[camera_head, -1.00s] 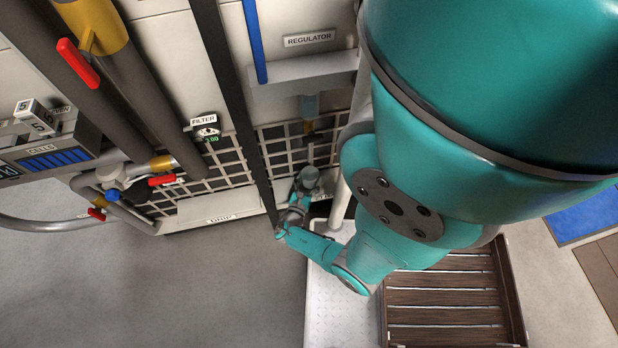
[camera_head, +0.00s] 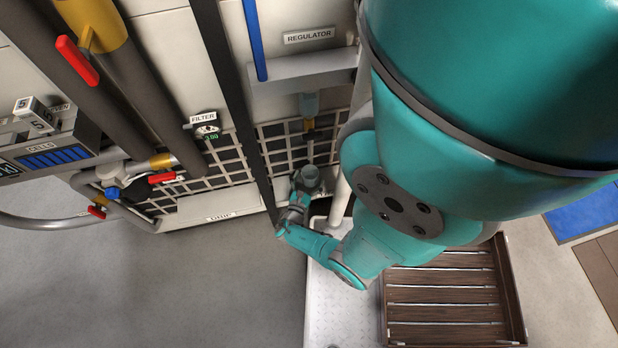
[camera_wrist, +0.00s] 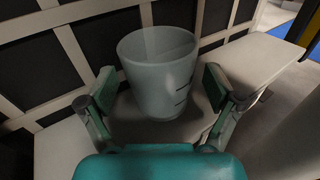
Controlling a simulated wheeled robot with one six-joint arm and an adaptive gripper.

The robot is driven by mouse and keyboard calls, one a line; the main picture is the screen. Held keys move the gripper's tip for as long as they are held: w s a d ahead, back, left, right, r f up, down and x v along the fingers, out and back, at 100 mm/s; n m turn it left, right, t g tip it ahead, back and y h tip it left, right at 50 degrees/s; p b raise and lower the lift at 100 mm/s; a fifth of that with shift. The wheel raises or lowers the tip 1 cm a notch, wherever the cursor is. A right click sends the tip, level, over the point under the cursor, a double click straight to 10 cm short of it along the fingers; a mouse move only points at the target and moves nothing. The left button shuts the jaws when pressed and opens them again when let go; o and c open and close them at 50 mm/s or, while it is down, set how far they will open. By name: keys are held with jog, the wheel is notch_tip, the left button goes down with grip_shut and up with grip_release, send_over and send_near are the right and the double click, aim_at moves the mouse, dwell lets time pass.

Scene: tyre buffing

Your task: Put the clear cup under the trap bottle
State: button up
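The clear cup (camera_wrist: 158,78) stands upright between the fingers of my gripper (camera_wrist: 160,85) in the wrist view. The fingers are spread to either side, with a narrow gap showing between each finger and the cup. In the head view the cup (camera_head: 309,178) is at the end of my small-looking gripper (camera_head: 297,197), by the lower grille. A pale blue bottle (camera_head: 309,104), which looks like the trap bottle, hangs under the regulator shelf with a yellow and black fitting below it. The cup appears below this bottle in the picture; exact alignment in depth cannot be told.
A ledge labelled DRIP (camera_head: 220,213) runs along the grille's foot. A dark vertical post (camera_head: 235,95) stands left of the bottle. Pipes with red handles (camera_head: 77,61) are at left. A slatted wooden pallet (camera_head: 445,305) lies at lower right. The grey floor is clear.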

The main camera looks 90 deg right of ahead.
aim_at(307, 183)
jog(key=shift+a, duration=0.1)
jog(key=shift+v, duration=3.95)
jog(key=v, duration=0.4)
jog(key=shift+r, duration=0.1)
